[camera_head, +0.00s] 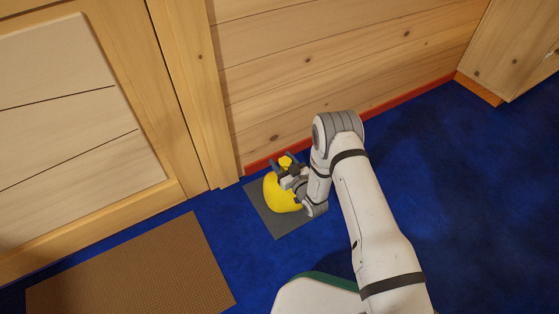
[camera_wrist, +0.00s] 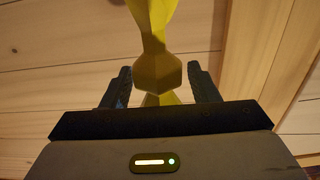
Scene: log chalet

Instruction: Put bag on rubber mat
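The yellow bag (camera_head: 280,197) sits on a small grey mat (camera_head: 287,225) on the blue carpet, close to the wooden wall. My gripper (camera_head: 286,172) is at the bag's upper part and hides some of it. In the wrist view the bag's narrow, knotted neck (camera_wrist: 157,73) stands between the two fingertips of my gripper (camera_wrist: 160,75). The fingers are apart, with a gap on each side of the neck. A larger brown textured mat (camera_head: 130,270) lies to the left. I cannot tell from the pictures which mat is rubber.
A wooden door (camera_head: 75,110) stands at the left, behind the brown mat. The plank wall (camera_head: 330,65) with a red skirting runs behind the bag. A wooden cabinet (camera_head: 515,50) is at the upper right. The blue carpet (camera_head: 480,200) on the right is clear.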

